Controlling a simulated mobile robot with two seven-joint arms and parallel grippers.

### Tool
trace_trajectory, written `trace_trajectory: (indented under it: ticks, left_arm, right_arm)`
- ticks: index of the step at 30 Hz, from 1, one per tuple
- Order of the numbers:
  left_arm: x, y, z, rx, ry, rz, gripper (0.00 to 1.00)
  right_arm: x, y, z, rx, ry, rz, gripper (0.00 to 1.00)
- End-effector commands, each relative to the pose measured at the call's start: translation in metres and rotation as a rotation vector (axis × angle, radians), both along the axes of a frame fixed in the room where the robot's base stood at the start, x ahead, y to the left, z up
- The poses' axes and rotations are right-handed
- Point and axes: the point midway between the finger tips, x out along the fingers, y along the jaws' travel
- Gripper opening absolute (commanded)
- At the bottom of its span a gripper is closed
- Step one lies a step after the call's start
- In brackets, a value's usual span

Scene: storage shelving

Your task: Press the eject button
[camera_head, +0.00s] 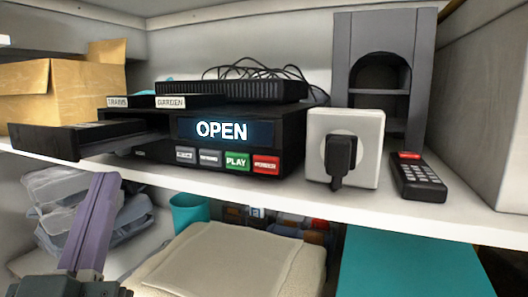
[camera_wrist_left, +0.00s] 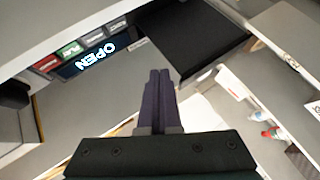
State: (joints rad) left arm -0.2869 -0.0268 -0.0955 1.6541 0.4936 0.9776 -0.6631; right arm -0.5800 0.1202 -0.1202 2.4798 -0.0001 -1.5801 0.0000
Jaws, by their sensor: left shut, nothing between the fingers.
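A black player (camera_head: 291,137) stands on the shelf, its display (camera_head: 222,130) reading OPEN. Its tray (camera_head: 62,139) sticks out at the left; it also shows in the wrist view (camera_wrist_left: 200,38). Under the display is a row of buttons: two grey ones, a green PLAY button (camera_head: 237,162) and a red button (camera_head: 266,165) at the right end. I cannot read the red and grey labels surely, so I cannot tell which is eject. My left gripper (camera_head: 104,178) is shut and empty, below the shelf edge and the tray, apart from the buttons. My right gripper is not in view.
Two cases labelled TRAINS (camera_head: 117,102) and GARDEN (camera_head: 171,101) lie on the player. A cardboard box (camera_head: 58,92) stands at left. A socket block (camera_head: 368,125) with a black plug and a remote (camera_head: 417,178) stand at right. Folded cloth (camera_head: 225,262) lies below.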

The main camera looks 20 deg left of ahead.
Motion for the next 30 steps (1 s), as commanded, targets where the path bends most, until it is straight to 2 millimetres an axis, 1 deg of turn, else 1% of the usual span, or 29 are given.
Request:
trace_trajectory:
  ticks: [5, 8, 18, 22, 27, 30]
  left_arm:
    - [0.005, -0.001, -0.001, 0.0, -0.001, -0.001, 0.0]
    - [0.013, -0.001, -0.002, -0.001, -0.003, -0.001, 0.0]
    - [0.061, -0.005, -0.003, -0.001, -0.004, -0.002, 0.0]
    - [0.075, -0.006, -0.002, 0.001, -0.002, -0.001, 0.0]
    - [0.085, -0.007, -0.001, 0.0, 0.001, -0.002, 0.0]
    - [0.088, -0.007, 0.0, 0.0, 0.0, -0.001, 0.0]
  right_arm:
    - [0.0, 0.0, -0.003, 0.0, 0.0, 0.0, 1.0]
    - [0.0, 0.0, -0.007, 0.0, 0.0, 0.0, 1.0]
    - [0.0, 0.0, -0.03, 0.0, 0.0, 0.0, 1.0]
    - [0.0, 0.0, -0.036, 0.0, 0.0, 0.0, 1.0]
    - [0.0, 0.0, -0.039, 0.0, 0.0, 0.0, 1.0]
    - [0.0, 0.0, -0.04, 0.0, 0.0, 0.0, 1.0]
